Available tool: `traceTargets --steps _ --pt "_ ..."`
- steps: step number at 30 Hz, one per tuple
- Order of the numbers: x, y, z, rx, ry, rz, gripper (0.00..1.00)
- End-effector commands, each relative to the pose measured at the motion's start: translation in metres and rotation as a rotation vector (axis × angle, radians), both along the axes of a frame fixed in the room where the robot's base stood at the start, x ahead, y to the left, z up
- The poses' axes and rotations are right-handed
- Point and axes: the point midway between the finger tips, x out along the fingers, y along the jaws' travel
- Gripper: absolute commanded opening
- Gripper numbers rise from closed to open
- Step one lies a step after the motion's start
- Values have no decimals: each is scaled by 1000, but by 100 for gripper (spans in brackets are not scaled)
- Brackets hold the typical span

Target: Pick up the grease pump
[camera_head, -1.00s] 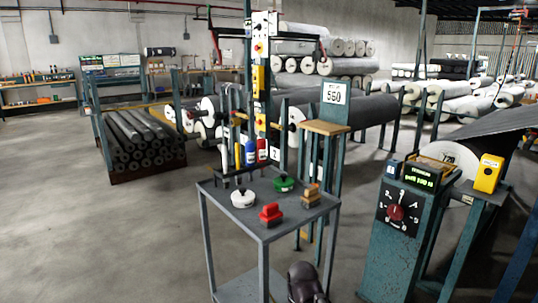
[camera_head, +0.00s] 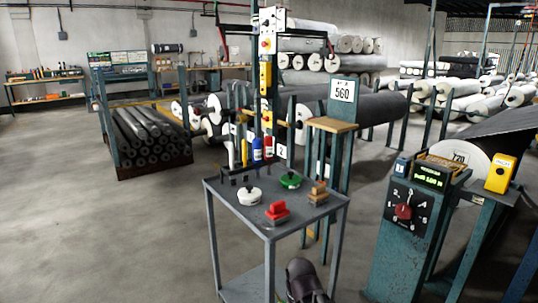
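Nothing shows clearly as a grease pump at this size. Candidates are the upright tools in the rack at the back of the grey cart (camera_head: 222,190): a blue bottle-like one (camera_head: 257,149), a red one (camera_head: 268,147) and a slim yellow-and-white one (camera_head: 244,152). On the cart top sit a white round item (camera_head: 249,195), a green round item (camera_head: 290,180), a red block-like item (camera_head: 277,211) and a brown one (camera_head: 318,192). A dark rounded part at the bottom middle seems to be of my arm; no gripper fingers show.
A post with a yellow box (camera_head: 266,76) rises behind the cart. A stand with a wooden top (camera_head: 332,125) and sign 560 is just right of it. A green control console (camera_head: 403,235) stands at right. The floor (camera_head: 90,230) at left is clear.

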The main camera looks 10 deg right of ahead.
Motion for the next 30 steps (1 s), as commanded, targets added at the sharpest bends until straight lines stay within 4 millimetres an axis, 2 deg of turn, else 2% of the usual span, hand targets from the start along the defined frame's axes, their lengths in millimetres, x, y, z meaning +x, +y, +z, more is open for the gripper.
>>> traceTargets --steps 13,14,19,20,30 --pt "0 0 0 0 0 0 0" --pt "0 0 0 0 0 0 6" --pt "0 0 4 0 0 0 56" --pt "0 0 4 0 0 0 62" --pt "0 0 3 0 0 0 62"
